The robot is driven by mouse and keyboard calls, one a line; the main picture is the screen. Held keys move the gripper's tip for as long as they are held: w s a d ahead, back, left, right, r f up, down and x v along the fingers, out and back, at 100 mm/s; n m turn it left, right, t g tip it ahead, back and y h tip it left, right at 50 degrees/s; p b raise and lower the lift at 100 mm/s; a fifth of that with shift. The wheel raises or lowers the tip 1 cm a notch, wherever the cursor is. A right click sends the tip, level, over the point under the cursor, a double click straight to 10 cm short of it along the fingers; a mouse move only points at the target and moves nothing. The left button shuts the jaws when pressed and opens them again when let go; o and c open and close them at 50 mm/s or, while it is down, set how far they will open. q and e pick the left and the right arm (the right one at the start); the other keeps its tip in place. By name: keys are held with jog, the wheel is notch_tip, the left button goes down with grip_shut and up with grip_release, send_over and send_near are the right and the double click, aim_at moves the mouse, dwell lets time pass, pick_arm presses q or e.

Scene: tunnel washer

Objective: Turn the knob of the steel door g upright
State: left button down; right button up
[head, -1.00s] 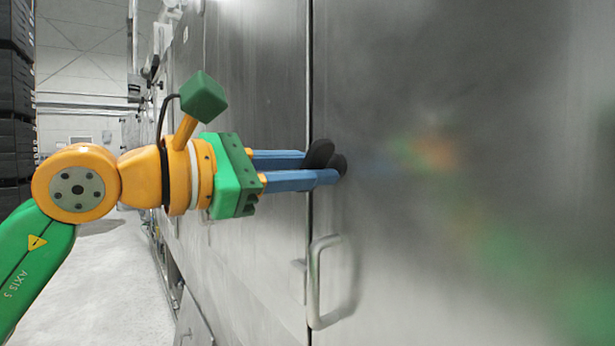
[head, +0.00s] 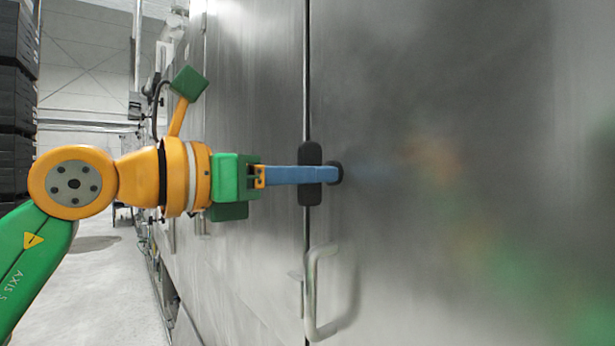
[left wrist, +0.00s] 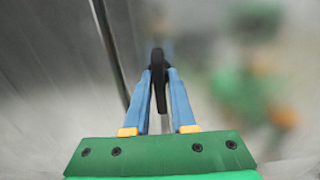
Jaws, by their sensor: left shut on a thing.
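The black knob (head: 310,190) sits on the steel door (head: 430,120) close to its left edge. In the head view its long bar stands upright, with its round base partly visible behind. My left gripper (head: 318,175) reaches in from the left and is shut on the knob. In the left wrist view the knob (left wrist: 158,80) lies between the two blue fingers (left wrist: 160,95), in line with them. The near finger hides part of the knob in the head view. My right gripper is not in view.
A steel bar handle (head: 318,295) stands out from the door below the knob. A narrow dark seam runs down the door's left edge, with more steel panels (head: 255,90) to its left. Black stacked crates (head: 15,100) stand at the far left above open floor (head: 105,280).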

pick_arm(q)
jog(key=shift+a+r, duration=0.1)
jog(key=shift+r, duration=0.15)
jog(key=c, duration=1)
grip_release()
jog(key=shift+o, duration=0.6)
jog(key=shift+f, duration=0.15)
jog(key=b+v, duration=0.2)
jog(key=v, duration=0.5)
jog(key=shift+b, duration=0.4)
